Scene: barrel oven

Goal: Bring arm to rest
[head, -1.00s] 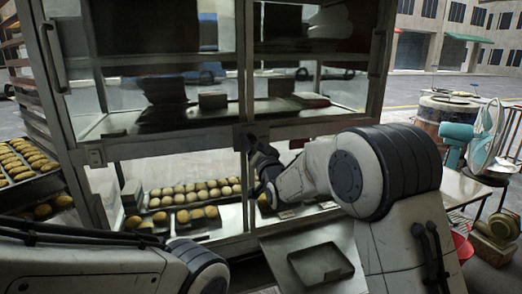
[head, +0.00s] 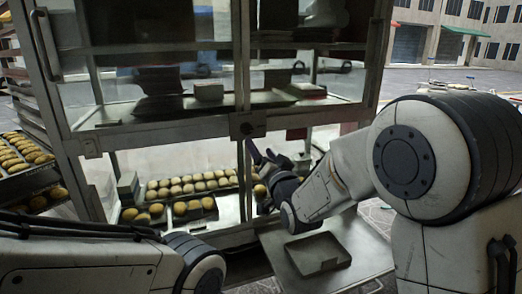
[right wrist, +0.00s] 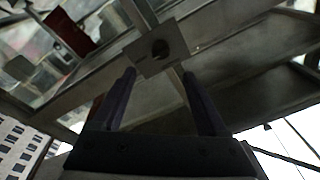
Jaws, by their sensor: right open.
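My right arm comes in from the right in the head view. My right gripper (head: 262,158) is open and empty, in front of the glass cabinet's (head: 92,149) middle frame. In the right wrist view the two dark fingers (right wrist: 159,76) stand apart with nothing between them. A square metal plate with a dark round hole (right wrist: 160,49) lies just beyond the fingertips; I cannot tell whether they touch it. My left arm (head: 100,262) shows at the lower left, but its gripper is out of view.
Trays of round buns (head: 190,187) sit in the cabinet's lower part. A flat metal table with a shallow dark tray (head: 318,254) lies below my right forearm. More bread trays (head: 22,152) stand at the left. The street behind is open.

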